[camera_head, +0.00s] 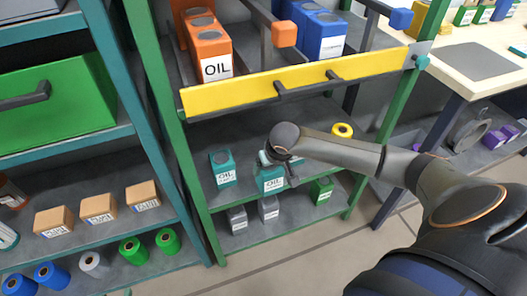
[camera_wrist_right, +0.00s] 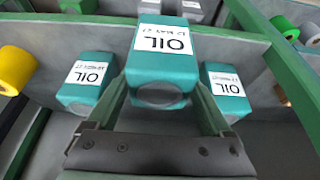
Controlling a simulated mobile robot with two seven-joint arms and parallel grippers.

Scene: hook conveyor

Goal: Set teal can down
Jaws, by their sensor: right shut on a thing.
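My right gripper (camera_head: 277,157) reaches in over the middle shelf of the green rack. In the right wrist view its fingers (camera_wrist_right: 162,88) are shut on a teal oil can (camera_wrist_right: 180,72), one on each side. The held can (camera_head: 271,181) stands out below the gripper in the head view; I cannot tell whether it touches the shelf. A second teal can (camera_head: 222,169) stands to its left and shows at the right in the wrist view (camera_wrist_right: 223,85). A third teal can (camera_wrist_right: 84,83) is on the other side, mostly hidden by my arm in the head view. My left gripper is not in view.
A yellow handled bar (camera_head: 240,96) crosses above this shelf, under orange cans (camera_head: 209,45) and blue cans (camera_head: 320,35). A yellow roll (camera_head: 343,130) lies to the right. Grey cans (camera_head: 237,219) and a green can (camera_head: 321,190) stand below. Green posts (camera_head: 178,165) flank the shelf.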

